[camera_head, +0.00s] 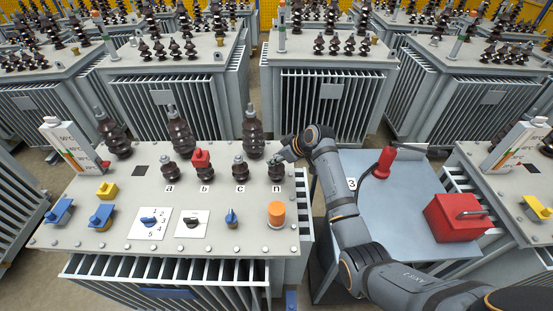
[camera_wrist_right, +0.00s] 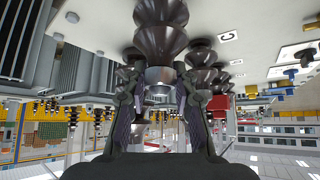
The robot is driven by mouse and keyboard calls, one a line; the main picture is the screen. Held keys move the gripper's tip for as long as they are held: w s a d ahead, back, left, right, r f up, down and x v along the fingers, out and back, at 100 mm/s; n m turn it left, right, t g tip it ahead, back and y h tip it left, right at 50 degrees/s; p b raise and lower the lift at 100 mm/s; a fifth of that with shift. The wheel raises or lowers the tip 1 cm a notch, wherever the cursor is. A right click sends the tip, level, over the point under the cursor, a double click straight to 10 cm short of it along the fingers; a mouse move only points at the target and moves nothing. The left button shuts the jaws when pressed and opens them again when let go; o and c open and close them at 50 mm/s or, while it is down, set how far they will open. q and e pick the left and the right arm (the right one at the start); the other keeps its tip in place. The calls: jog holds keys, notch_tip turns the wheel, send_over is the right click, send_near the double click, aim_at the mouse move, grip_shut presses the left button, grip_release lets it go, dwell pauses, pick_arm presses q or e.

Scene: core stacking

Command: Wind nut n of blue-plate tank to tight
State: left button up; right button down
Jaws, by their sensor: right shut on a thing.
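The blue-plate tank (camera_head: 110,238) is the grey transformer at the front left, with a blue plate (camera_head: 168,293) low on its front. Its dark bushing n (camera_head: 277,172) stands at the right end of the row a, b, c, n. My right gripper (camera_head: 287,155) reaches in from the right at the top of bushing n and hides the nut there. In the right wrist view, which looks upside down, my right gripper (camera_wrist_right: 160,95) is shut on a silver nut (camera_wrist_right: 160,76) at the end of the dark bushing (camera_wrist_right: 162,35). My left gripper is out of view.
Tall bushings (camera_head: 253,135) stand behind the row, and an orange cylinder (camera_head: 277,213) in front of n. A grey cart (camera_head: 400,225) at the right carries a red handheld thing (camera_head: 383,165) and a red box (camera_head: 457,217).

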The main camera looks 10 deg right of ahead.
dwell(0.5)
jog(key=shift+s+r+m+p, duration=0.1)
jog(key=shift+m+p, duration=0.2)
jog(key=shift+p, duration=0.3)
jog(key=shift+m+t+h+p, duration=0.5)
jog(key=shift+m+h+p, duration=0.3)
jog(key=shift+p, duration=0.45)
jog(key=shift+m, duration=0.3)
jog(key=shift+f, duration=0.2)
